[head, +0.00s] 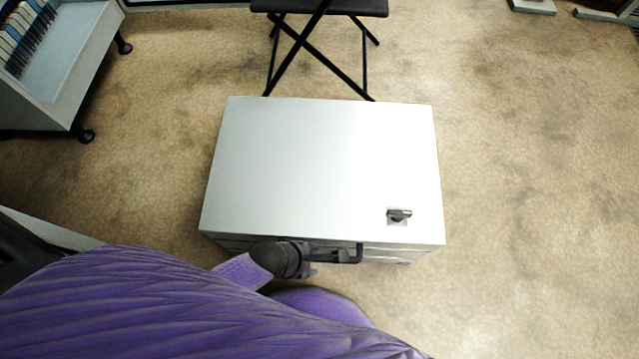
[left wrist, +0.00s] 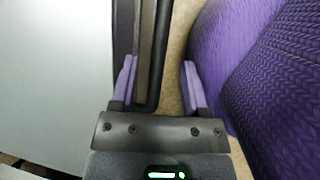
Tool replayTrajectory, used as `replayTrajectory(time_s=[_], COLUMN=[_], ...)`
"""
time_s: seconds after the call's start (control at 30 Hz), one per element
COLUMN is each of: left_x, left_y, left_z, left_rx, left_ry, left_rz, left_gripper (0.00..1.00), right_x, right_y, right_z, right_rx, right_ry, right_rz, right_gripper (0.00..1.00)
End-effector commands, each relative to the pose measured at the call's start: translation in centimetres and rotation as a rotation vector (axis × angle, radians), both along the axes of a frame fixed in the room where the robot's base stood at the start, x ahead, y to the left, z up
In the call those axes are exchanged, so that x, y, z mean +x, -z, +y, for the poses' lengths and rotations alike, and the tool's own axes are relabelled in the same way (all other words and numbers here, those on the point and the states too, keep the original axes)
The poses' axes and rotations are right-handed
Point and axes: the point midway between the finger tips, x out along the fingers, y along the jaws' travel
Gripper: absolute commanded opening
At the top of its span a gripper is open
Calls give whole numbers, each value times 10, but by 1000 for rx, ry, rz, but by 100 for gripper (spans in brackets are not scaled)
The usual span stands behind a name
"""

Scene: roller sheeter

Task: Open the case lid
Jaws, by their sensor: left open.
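The silver case (head: 325,165) stands on the carpet with its flat lid shut. It has a dark latch (head: 399,215) on the lid near the front right corner. A black bar handle (head: 359,253) is at the case's front edge. My left gripper (head: 312,257) is at the front edge, left of the handle's visible end. In the left wrist view, my left gripper (left wrist: 158,84) is open, and the black handle (left wrist: 157,50) runs between its purple fingers, nearer the left one. The case's pale surface (left wrist: 55,80) fills the left side there. My right gripper is not in view.
A black folding stool (head: 320,8) stands behind the case. A wheeled grey cart (head: 65,90) with blue and white items is at the upper left. Open carpet (head: 530,180) lies to the right of the case.

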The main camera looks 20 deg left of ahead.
Motion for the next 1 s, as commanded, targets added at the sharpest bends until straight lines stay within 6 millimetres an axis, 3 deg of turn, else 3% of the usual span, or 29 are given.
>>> replayTrajectory(time_s=[0.03, 0.1, 0.43, 0.47, 0.73, 1.0], left_x=[1, 4, 9, 9, 9, 9], left_y=[18, 24, 25, 25, 25, 25], left_z=[-3, -6, -9, -9, -8, -8], left_rx=[-1, 0, 0, 0, 1, 1], left_ry=[1, 2, 1, 1, 1, 1], left_rz=[7, 5, -4, -4, -3, -3], left_gripper=[58, 58, 58, 56, 0, 0], right_x=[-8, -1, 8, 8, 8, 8], right_y=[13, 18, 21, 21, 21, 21], right_z=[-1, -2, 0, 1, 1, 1], right_rx=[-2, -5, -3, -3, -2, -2], right_ry=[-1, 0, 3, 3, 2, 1], right_rz=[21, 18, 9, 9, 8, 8], right_gripper=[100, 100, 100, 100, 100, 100])
